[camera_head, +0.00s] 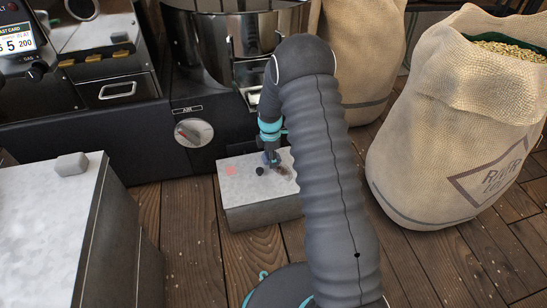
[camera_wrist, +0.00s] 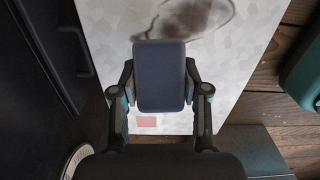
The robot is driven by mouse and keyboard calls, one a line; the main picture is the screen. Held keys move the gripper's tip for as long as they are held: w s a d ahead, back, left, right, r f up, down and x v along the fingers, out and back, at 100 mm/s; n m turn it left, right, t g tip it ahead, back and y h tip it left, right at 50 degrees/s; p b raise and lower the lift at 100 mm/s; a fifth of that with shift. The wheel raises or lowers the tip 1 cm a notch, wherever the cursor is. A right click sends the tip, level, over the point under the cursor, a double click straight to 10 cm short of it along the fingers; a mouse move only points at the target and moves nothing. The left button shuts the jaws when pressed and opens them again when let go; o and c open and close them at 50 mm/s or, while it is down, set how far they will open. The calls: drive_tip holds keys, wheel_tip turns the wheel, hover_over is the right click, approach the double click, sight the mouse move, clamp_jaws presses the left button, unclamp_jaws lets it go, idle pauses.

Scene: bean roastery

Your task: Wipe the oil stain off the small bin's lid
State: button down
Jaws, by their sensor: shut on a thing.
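The small bin (camera_head: 262,213) is a low grey box on the floor with a pale mottled lid (camera_head: 240,182). A brown smeared oil stain (camera_head: 287,173) lies on the lid's right part, partly hidden by my arm. In the wrist view the stain (camera_wrist: 190,18) is at the top, with a thin dark curved line beside it. My gripper (camera_head: 271,160) is low over the lid, just left of the stain. It is shut on a dark blue-grey pad (camera_wrist: 160,75), which covers part of the lid. I cannot tell whether the pad touches the lid.
A reddish square (camera_head: 231,170) marks the lid's left part. A black roasting machine (camera_head: 190,95) stands close behind the bin. A burlap sack of beans (camera_head: 450,130) stands to the right. A grey block (camera_head: 72,163) lies on the left cabinet (camera_head: 40,215). Wooden floor is clear in front.

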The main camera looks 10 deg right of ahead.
drive_tip(key=shift+r, duration=0.1)
drive_tip(key=shift+r+p, duration=1.55)
drive_tip(key=shift+r, duration=1.35)
drive_tip(key=shift+r+p, duration=0.8)
drive_tip(key=shift+r, duration=0.7)
drive_tip(key=shift+f, duration=0.15)
